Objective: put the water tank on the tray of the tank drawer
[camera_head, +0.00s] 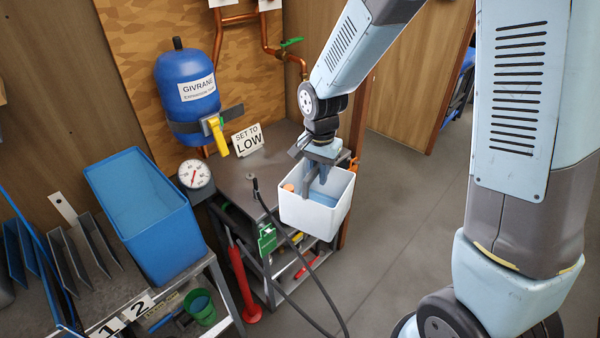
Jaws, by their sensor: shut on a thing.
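The water tank (309,215) is a white open-topped box with blue inside and a small orange spot at its left rim. It hangs from my gripper (312,188), which reaches down into its open top and is shut on it. The tank looks roughly upright, in front of the right end of a grey-topped bench. It overlaps the bench in the picture, and I cannot tell the gap between them. I cannot make out the tank drawer or its tray for sure; the tank hides part of the bench behind it.
A large blue bin (165,240) sits on the left table. A black hose (290,242) runs before the bench. Open floor (400,190) lies right.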

